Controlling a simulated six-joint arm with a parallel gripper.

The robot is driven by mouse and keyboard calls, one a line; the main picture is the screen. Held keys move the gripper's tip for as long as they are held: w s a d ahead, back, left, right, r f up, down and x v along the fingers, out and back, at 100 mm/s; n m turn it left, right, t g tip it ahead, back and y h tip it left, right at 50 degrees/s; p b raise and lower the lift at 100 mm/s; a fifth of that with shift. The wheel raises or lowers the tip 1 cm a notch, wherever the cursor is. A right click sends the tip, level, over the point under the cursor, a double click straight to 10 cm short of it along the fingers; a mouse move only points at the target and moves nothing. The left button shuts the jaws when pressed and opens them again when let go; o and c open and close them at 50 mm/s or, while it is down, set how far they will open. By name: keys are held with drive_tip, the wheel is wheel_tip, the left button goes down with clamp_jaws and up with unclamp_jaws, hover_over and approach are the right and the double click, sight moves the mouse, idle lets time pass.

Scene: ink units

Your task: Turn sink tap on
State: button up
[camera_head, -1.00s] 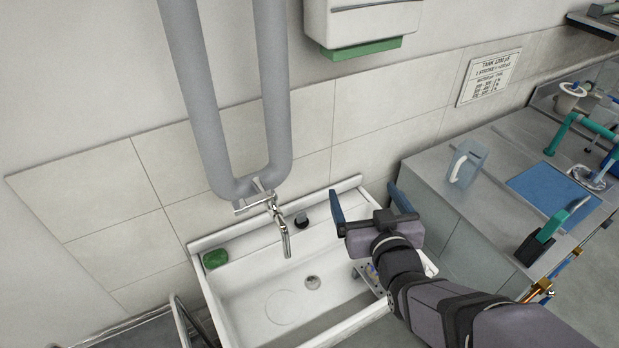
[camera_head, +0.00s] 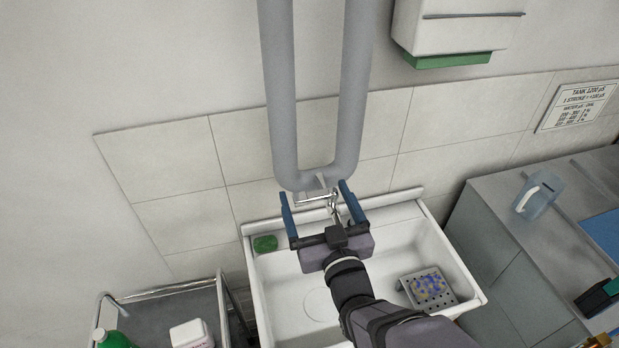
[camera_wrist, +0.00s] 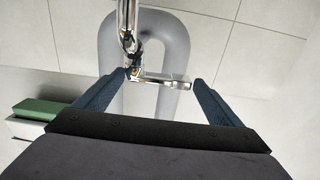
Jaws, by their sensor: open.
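The chrome sink tap (camera_head: 333,202) is on the wall above the white sink (camera_head: 405,255). My gripper (camera_head: 313,191) is open, its two blue fingers reaching toward the wall at the tap. In the head view the tap appears between the fingers, and the gripper body hides its lower part. In the wrist view the tap body (camera_wrist: 128,25) stands near the left fingertip, and a chrome lever (camera_wrist: 165,81) reaches right from it, across the gap between the fingertips. I cannot tell whether a finger touches the lever. No water is visible.
Thick grey pipes (camera_head: 283,100) rise behind the tap. A cart (camera_head: 150,305) stands left; a counter with a clear jug (camera_head: 538,195) stands right.

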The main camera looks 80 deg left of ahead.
drive_tip(key=shift+a+p, duration=1.05)
drive_tip(key=shift+a, duration=1.6)
drive_tip(key=c, duration=1.5)
